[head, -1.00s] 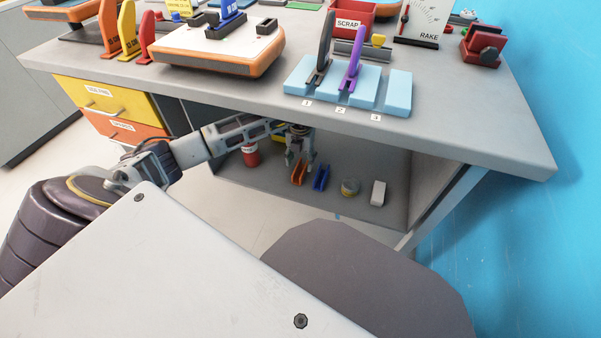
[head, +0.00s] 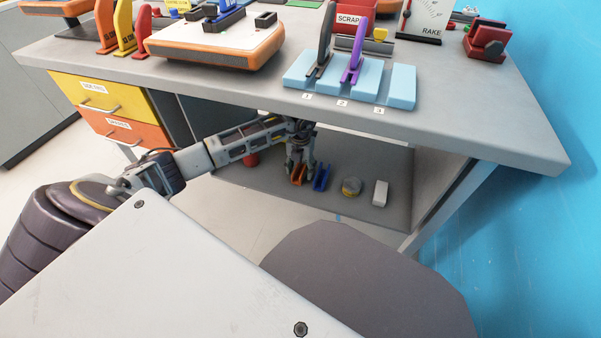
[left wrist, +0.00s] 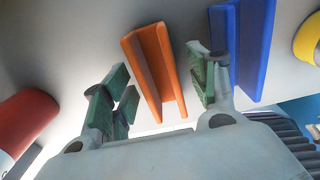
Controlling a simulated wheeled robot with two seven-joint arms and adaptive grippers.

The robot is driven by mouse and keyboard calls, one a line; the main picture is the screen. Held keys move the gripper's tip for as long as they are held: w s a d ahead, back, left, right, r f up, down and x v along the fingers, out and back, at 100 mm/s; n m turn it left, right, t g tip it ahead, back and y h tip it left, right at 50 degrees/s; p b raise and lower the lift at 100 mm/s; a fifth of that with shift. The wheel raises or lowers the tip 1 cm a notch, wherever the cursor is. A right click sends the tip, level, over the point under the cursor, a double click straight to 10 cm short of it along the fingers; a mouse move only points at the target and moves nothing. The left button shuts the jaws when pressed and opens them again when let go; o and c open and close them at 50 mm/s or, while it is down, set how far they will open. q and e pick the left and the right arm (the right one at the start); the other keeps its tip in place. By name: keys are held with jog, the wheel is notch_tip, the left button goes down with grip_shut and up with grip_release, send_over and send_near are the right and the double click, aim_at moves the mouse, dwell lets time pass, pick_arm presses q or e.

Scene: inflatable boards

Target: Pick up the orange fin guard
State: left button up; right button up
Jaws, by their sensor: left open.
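The orange fin guard (head: 298,175) is a channel-shaped piece on the shelf under the bench. It also shows in the left wrist view (left wrist: 154,65), with its near end between my fingers. My left gripper (head: 299,170) reaches in under the bench top, at the orange guard. In the left wrist view the gripper (left wrist: 158,92) is open, with green pads on either side of the guard and gaps between. A blue fin guard (head: 321,179) lies just right of it, and also shows close to the right finger in the left wrist view (left wrist: 242,45). My right gripper is not in view.
On the shelf are a red can (head: 250,159), a round grey-and-yellow item (head: 351,186) and a white block (head: 380,193). The bench top (head: 480,130) overhangs the shelf. A light blue numbered rack (head: 398,88) stands on the bench.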

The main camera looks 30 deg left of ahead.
pick_arm(q)
jog(key=shift+c, duration=0.8)
jog(key=c, duration=0.8)
jog(key=shift+r, duration=0.2)
